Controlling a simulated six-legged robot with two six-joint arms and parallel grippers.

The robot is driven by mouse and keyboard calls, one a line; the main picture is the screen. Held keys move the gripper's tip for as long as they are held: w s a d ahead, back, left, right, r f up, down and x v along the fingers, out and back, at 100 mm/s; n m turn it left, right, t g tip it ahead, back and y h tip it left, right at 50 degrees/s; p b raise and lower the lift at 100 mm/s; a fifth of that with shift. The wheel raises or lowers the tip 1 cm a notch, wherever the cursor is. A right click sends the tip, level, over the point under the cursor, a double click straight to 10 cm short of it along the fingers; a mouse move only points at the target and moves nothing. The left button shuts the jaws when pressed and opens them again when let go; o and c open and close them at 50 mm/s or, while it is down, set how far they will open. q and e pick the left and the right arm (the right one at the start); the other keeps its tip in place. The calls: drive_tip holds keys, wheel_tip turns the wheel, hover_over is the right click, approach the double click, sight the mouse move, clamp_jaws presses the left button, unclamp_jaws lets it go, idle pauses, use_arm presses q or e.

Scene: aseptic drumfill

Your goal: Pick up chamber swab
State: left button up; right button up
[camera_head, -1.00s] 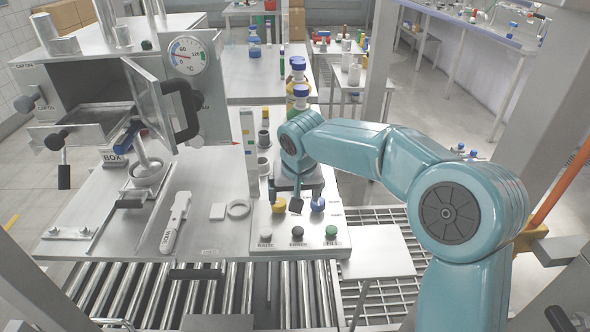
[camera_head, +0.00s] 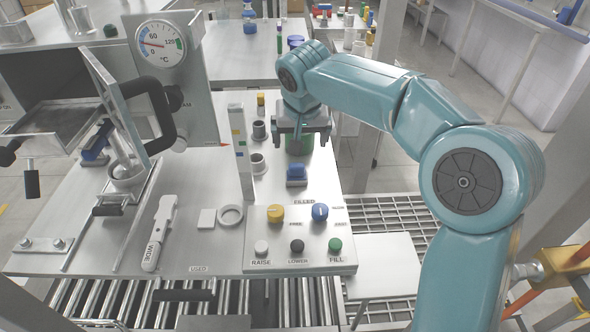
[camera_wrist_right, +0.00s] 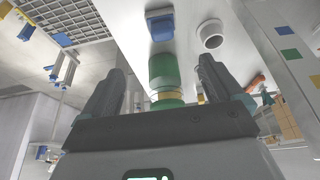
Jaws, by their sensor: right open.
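No thing is marked as the chamber swab, and I cannot tell which one it is. My right gripper (camera_head: 301,138) is open over the back right of the steel table (camera_head: 222,112). In the wrist view, a green cylinder with a yellow band (camera_wrist_right: 163,70) shows between the open fingers of the right gripper (camera_wrist_right: 158,82); I cannot tell whether they touch it. In the head view, the gripper partly hides green behind it. A small yellow-topped item (camera_head: 260,101) stands left of the gripper, behind two cups (camera_head: 258,130). My left gripper is out of view.
A blue block (camera_head: 297,173) stands in front of the gripper. A control panel (camera_head: 300,255) with several knobs and buttons lies nearer. A striped upright post (camera_head: 242,150) stands left of the cups.

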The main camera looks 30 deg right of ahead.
sight(297, 165)
drive_tip(key=x, duration=1)
drive_tip(key=shift+s+b, duration=0.25)
drive_tip(key=shift+b, duration=0.05)
drive_tip(key=x, duration=0.6)
drive_tip(key=shift+w+a+f, duration=0.1)
drive_tip(key=shift+w+a, duration=0.15)
drive_tip(key=c, duration=1.3)
drive_tip(key=shift+o, duration=0.2)
wheel_tip(297, 165, up, 20)
drive_tip(key=p, duration=0.3)
drive_tip(key=shift+p, duration=0.35)
drive_tip(key=o, duration=0.6)
drive_tip(key=c, duration=0.4)
drive_tip(key=shift+o, duration=0.2)
drive_tip(key=shift+a, duration=0.1)
